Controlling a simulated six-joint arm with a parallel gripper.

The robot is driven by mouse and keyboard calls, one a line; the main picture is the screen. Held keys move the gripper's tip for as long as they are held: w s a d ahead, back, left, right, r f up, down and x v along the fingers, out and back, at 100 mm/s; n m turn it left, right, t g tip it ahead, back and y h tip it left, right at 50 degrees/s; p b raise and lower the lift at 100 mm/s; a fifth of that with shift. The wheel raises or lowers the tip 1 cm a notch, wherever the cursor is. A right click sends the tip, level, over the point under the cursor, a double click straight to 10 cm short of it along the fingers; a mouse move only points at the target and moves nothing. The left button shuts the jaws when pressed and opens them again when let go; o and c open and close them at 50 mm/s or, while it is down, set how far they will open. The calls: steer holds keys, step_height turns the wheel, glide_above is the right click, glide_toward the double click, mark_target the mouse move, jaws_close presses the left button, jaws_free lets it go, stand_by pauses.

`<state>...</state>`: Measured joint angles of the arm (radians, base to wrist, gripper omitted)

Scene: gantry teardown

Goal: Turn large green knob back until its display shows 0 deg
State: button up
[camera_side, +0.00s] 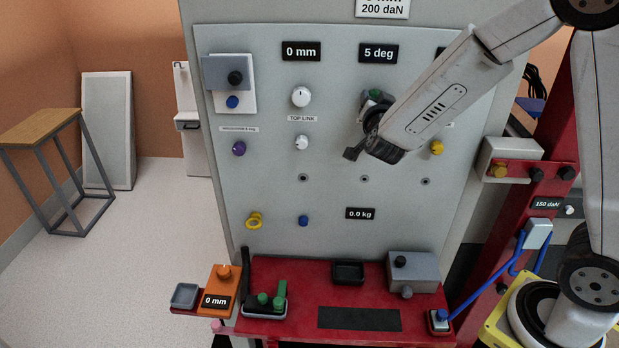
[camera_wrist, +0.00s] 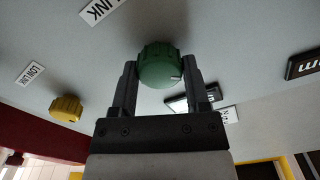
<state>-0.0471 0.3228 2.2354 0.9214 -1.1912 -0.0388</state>
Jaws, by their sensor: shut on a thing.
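The large green knob (camera_side: 376,95) sits on the grey panel under a black display (camera_side: 378,53) that reads 5 deg. My gripper (camera_side: 374,112) is at the knob in the side view and hides much of it. In the wrist view, my two dark fingers (camera_wrist: 160,80) stand on either side of the green knob (camera_wrist: 158,62), shut on it. A white mark shows near the knob's edge. The knob is still mounted on the panel.
A white knob (camera_side: 301,97) sits left on the panel under a 0 mm display (camera_side: 301,51). A yellow knob (camera_side: 437,147) sits right of my gripper; a yellow knob (camera_wrist: 66,108) also shows in the wrist view. A red shelf (camera_side: 285,329) juts out below.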

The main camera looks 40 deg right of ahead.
steer(key=m, duration=1)
stand_by(0.5)
steer(key=o, duration=1.3)
steer(key=shift+s+a, duration=0.1)
steer(key=shift+s, duration=0.05)
steer(key=shift+v, duration=3.8)
